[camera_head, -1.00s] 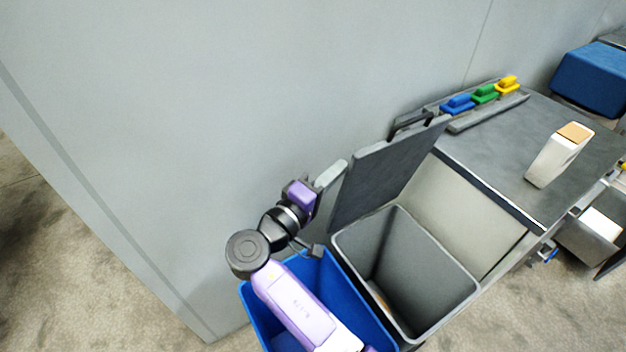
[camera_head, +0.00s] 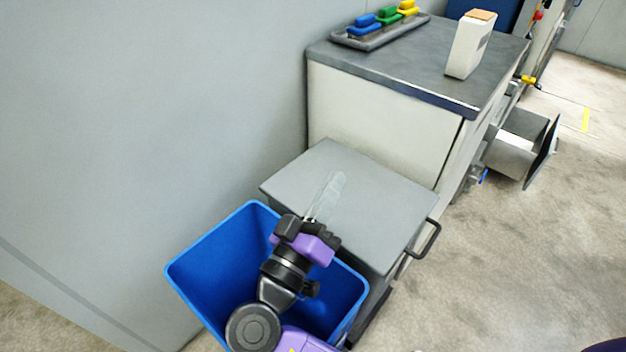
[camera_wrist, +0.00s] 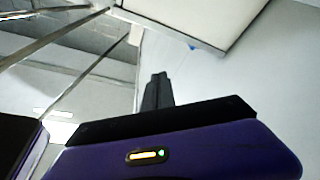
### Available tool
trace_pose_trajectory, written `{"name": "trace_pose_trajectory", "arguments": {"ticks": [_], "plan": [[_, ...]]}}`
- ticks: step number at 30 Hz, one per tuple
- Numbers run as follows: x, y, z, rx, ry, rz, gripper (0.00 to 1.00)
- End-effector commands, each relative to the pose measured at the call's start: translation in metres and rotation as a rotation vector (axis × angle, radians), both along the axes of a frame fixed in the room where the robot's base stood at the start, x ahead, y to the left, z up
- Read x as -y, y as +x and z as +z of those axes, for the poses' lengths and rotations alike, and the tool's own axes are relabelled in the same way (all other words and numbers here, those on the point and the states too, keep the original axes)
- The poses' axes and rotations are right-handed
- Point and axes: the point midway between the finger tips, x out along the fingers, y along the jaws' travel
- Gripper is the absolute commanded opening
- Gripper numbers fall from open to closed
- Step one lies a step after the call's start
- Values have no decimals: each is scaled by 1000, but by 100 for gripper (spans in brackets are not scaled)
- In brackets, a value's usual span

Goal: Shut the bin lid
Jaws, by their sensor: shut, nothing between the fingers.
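The bin lid (camera_head: 385,215) is a flat grey panel lying down over the top of the grey bin (camera_head: 377,292), with a dark handle (camera_head: 428,240) at its right edge. No gap shows between lid and bin from here, and the bin's inside is hidden. My gripper (camera_head: 328,192) is shut and empty, its pale fingers over the left-middle part of the lid. I cannot tell whether they touch it. In the wrist view my dark fingers (camera_wrist: 157,90) are together with nothing between them.
An open blue bin (camera_head: 205,262) stands left of the grey bin, under my arm. A cabinet (camera_head: 385,110) behind carries a tray (camera_head: 375,36) of coloured blocks and a white container (camera_head: 469,48). An open drawer (camera_head: 512,150) juts out at right. A wall bounds the left.

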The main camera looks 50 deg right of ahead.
Motion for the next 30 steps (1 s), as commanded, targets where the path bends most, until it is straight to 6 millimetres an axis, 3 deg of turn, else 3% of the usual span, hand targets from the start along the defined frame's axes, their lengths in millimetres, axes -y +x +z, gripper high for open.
{"name": "trace_pose_trajectory", "arguments": {"ticks": [1,12,30], "plan": [[0,-6,-18,26,0,0,0],[0,-27,-56,116,-1,-1,0],[0,-32,-67,114,-1,-1,0]]}}
